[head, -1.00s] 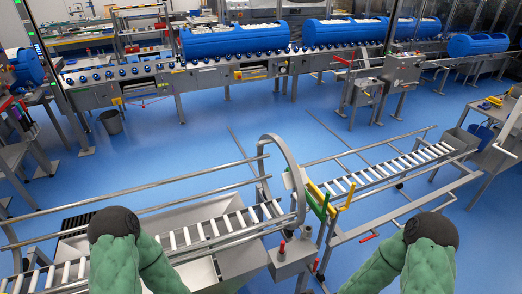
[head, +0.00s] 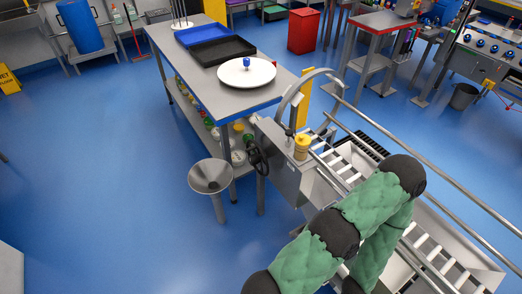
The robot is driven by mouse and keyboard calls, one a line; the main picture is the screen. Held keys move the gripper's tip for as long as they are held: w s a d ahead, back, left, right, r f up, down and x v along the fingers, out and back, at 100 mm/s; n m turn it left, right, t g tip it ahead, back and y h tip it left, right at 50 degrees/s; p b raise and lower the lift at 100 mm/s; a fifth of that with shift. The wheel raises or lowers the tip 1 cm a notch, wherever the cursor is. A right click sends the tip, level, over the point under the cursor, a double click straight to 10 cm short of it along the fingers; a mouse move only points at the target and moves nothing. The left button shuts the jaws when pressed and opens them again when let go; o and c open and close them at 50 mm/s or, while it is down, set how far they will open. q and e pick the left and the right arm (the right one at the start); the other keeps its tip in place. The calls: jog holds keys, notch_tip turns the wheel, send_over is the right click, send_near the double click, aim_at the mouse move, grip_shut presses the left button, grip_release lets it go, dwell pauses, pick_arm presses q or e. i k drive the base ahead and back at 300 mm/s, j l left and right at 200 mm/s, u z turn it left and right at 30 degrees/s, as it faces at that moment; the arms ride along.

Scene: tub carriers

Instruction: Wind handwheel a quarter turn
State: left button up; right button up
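I cannot pick out a handwheel with certainty. A dark, rounded fitting (head: 256,157) sits on the left side of a grey machine box (head: 285,165) at the near end of the steel table; it is too small to tell whether it is a wheel or a cable. A yellow cylinder (head: 301,147) stands on top of the box. A curved metal hoop (head: 291,98) rises behind it. Green-sleeved parts of my arms with black joints cover the lower right. Neither gripper shows.
A steel table (head: 200,65) holds a black tray (head: 225,50), a blue tray (head: 203,34) and a white disc with a blue knob (head: 246,72). A grey funnel stand (head: 211,177) is on the floor. A roller conveyor (head: 430,245) with rails runs at right. Blue floor is clear at left.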

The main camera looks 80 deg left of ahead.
aim_at(259, 157)
jog(key=u, duration=2.65)
